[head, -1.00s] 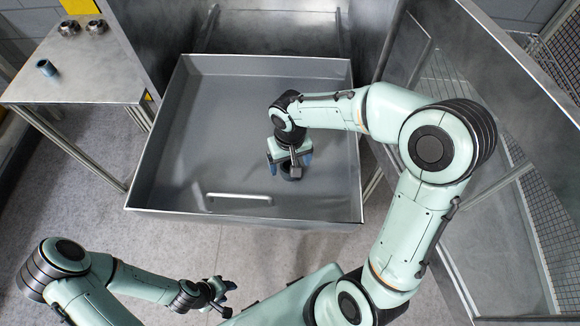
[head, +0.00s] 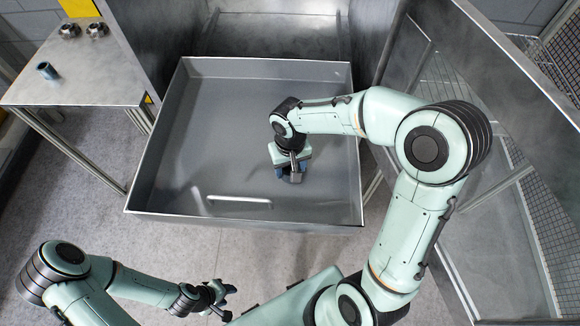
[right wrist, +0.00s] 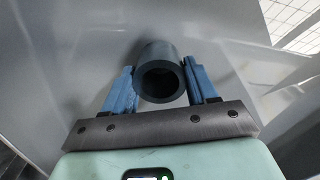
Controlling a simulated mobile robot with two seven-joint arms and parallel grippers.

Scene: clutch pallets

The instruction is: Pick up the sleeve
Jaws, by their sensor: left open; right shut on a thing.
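The sleeve (right wrist: 160,54) is a short dark grey hollow cylinder. In the right wrist view its open end faces the camera, between the two blue fingers of my right gripper (right wrist: 162,84). My right gripper (head: 290,173) is shut on it, inside the large grey metal tray (head: 160,208). In the head view the wrist and fingers mostly hide the sleeve. I cannot tell whether it touches the tray floor. My left gripper (head: 225,290) is open and empty, low in the head view, in front of the tray.
A metal side table (head: 95,75) at the upper left carries a small dark bluish ring-shaped part (head: 47,70) and two metal fittings (head: 69,31). The tray has raised walls and a slot near its front. Metal panels stand behind and to the right. The tray's left half is clear.

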